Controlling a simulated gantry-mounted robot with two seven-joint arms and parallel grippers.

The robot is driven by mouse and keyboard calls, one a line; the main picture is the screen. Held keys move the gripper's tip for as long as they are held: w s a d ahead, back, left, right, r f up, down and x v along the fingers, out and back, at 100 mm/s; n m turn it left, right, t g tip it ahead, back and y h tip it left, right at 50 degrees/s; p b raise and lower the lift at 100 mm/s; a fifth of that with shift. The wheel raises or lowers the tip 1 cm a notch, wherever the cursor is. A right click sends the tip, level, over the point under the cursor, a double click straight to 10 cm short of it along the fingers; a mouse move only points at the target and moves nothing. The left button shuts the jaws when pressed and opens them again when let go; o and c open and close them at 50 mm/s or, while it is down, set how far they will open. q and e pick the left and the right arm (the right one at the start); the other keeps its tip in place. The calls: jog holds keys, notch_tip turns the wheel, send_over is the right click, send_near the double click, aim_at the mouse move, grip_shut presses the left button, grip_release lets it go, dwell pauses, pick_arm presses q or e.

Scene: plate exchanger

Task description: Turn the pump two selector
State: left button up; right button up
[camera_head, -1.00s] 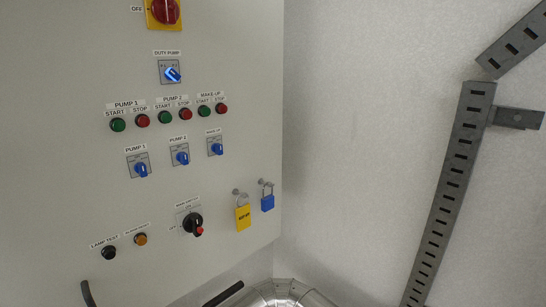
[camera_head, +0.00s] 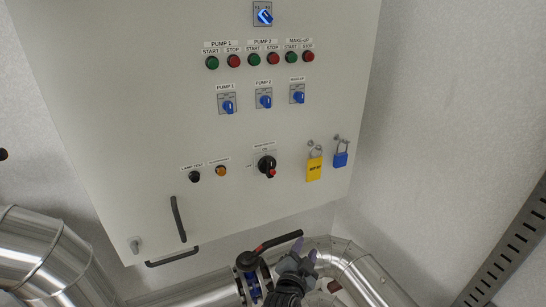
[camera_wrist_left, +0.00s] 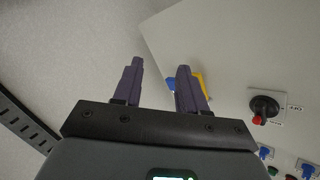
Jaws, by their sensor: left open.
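The pump 2 selector (camera_head: 264,98) is a small blue knob on a grey square plate. It sits in the panel's middle row, between the pump 1 selector (camera_head: 228,104) and the make-up selector (camera_head: 298,95). In the left wrist view a blue knob, probably the pump 2 selector (camera_wrist_left: 307,168), shows at the lower right edge. My left gripper (camera_head: 305,249) is below the panel's lower edge, well below the selector, with purple fingers pointing up. In the left wrist view its fingers (camera_wrist_left: 159,70) are apart with nothing between them. My right gripper is not in view.
A valve with a red-and-black handle (camera_head: 278,240) and silver pipes (camera_head: 362,275) are near the gripper.

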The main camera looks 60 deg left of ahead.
pick_arm(q)
jog(key=w+a+r+n+g+y, duration=0.2)
jog(key=a+r+n+y, duration=0.25)
jog(key=r, duration=0.35)
jog(key=n+g+y+b, duration=0.2)
jog(key=n+g+y, duration=0.2)
jog(key=n+g, duration=0.45)
send_near(269, 103)
notch_tip(269, 103, down, 10)
jog(key=w, duration=0.3)
jog(key=s+r+n, duration=0.3)
jog(key=r, duration=0.8)
jog(key=shift+h, duration=0.35)
jog(key=a+p, duration=0.1)
jog(key=a, duration=0.1)
jog(key=a+p, duration=0.1)
jog(key=a, duration=0.2)
jog(key=a+p, duration=0.1)
jog(key=a, duration=0.2)
jog(key=shift+w+p, duration=0.3)
jog(key=shift+w, duration=0.1)
jog(key=shift+w+a+f, duration=0.1)
jog(key=shift+a+f, duration=0.05)
jog(key=shift+a, duration=0.45)
grip_shut()
